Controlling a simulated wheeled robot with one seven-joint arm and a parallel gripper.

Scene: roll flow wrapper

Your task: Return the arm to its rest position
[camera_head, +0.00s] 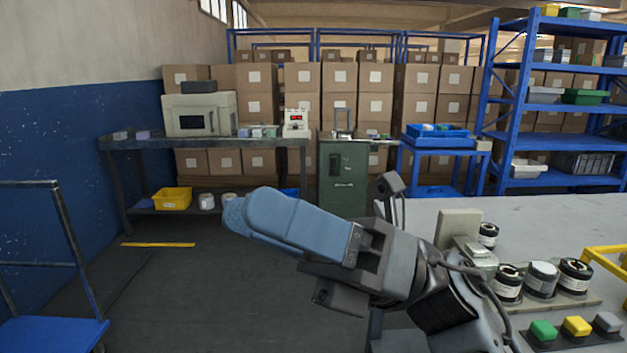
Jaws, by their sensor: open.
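My gripper (240,213) is in the middle of the head view, with its blue fingers pointing left and slightly up. It is raised over the dark floor, left of the light worktable (415,212). The fingers overlap from this angle, so the gap between them is mostly hidden. Nothing shows in the gripper. My arm runs from it to the lower right, in front of the worktable's near left part.
On the worktable at right are several dark rolls (541,278), a grey device (470,255), green, yellow and grey blocks (576,325) and a yellow frame (607,262). A blue cart (55,335) stands at lower left. A bench (130,145) and shelves stand behind.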

